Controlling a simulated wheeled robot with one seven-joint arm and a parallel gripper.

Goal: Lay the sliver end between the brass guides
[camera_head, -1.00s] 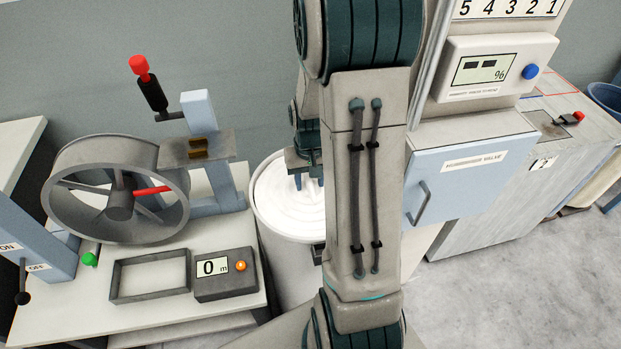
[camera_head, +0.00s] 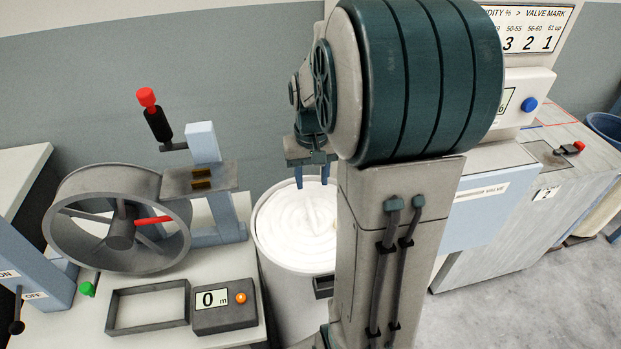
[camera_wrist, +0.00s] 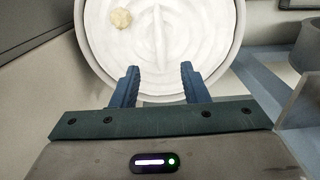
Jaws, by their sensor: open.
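White sliver (camera_head: 291,222) lies coiled in a round can (camera_head: 263,250) at the middle of the head view. In the wrist view the coil (camera_wrist: 155,45) fills the can below me, and a small cream tuft (camera_wrist: 121,18) lies on it at upper left. I cannot tell whether this tuft is the sliver end. The brass guides (camera_head: 201,179) are two small blocks on a grey plate beside the reel, left of the can. My gripper (camera_head: 312,178) is open and empty, pointing down above the can's far side. Its fingers (camera_wrist: 159,72) are apart in the wrist view.
A blue-doored cabinet (camera_head: 485,215) stands right. My arm hides part of the can.

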